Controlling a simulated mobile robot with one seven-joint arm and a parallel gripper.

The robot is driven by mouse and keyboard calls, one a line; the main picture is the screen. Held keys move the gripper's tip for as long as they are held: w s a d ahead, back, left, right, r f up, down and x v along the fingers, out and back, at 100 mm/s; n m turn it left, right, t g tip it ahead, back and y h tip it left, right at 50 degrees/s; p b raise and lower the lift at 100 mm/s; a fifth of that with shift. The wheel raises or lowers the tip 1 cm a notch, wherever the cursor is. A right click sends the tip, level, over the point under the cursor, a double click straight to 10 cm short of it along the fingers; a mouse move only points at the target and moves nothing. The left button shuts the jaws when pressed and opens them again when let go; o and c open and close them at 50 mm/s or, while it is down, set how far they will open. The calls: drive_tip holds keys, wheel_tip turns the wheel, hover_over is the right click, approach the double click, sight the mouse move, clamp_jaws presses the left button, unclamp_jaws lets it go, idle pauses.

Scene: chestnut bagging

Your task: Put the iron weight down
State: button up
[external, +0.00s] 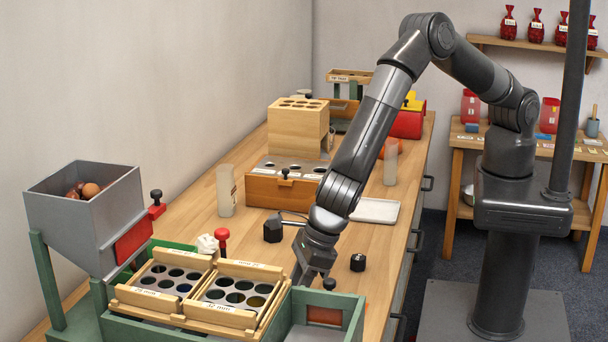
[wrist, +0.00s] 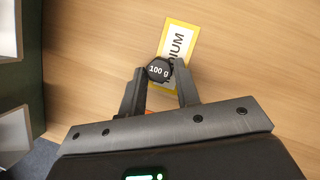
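The iron weight (wrist: 160,70), a small black piece marked "100 g", sits between the tips of my gripper (wrist: 159,78) in the wrist view. The fingers appear closed on its two sides. A yellow-edged card (wrist: 178,42) reading "MEDIUM" lies on the wooden table beneath it, partly covered. I cannot tell whether the weight touches the card. In the external view my gripper (external: 313,276) points down just right of the wooden trays, and the held weight cannot be made out clearly there.
Trays with round holes (external: 240,290) and a green-framed box (external: 345,325) are close beside my gripper. A white tray (external: 376,210) lies behind.

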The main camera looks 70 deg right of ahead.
drive_tip(key=o, duration=0.3)
drive_tip(key=v, duration=1.2)
drive_tip(key=shift+r, duration=0.15)
